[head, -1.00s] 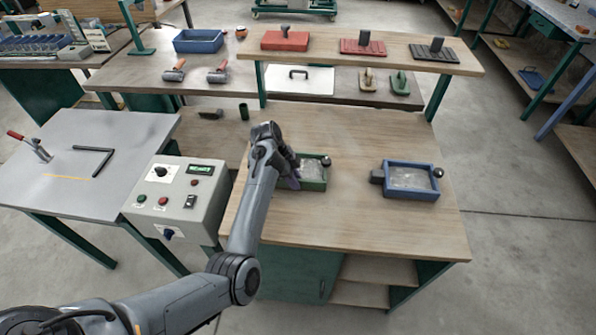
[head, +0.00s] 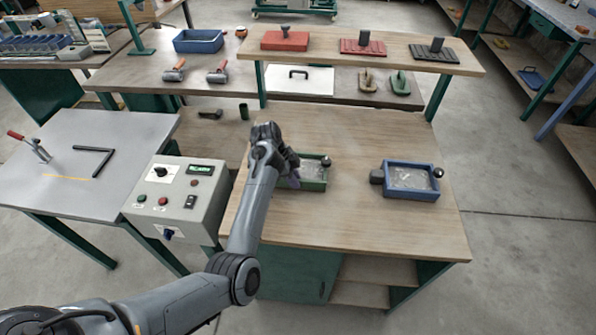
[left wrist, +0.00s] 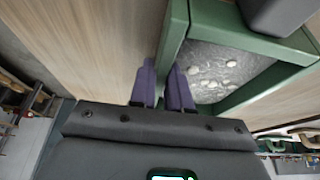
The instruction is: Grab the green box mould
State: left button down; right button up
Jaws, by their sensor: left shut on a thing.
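The green box mould (head: 314,186) sits on the front wooden bench, right of my left arm. It is a shallow open frame with a grey inside bearing pale lumps, and a dark round knob at its far right corner. My left gripper (head: 293,180) is at its left side, and my arm hides part of that side. In the left wrist view, the purple fingers of my gripper (left wrist: 163,78) are shut on one side wall of the green box mould (left wrist: 177,22), one finger on each face. My right gripper is not in view.
A blue box mould (head: 412,195) with a dark knob sits further right on the same bench (head: 370,225). A grey control box (head: 178,200) stands left of my arm. The bench between the two moulds is clear. A raised shelf (head: 335,50) with float tools is behind.

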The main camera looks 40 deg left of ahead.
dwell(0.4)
pick_arm(q)
jog(key=shift+r, duration=0.15)
jog(key=shift+r, duration=0.25)
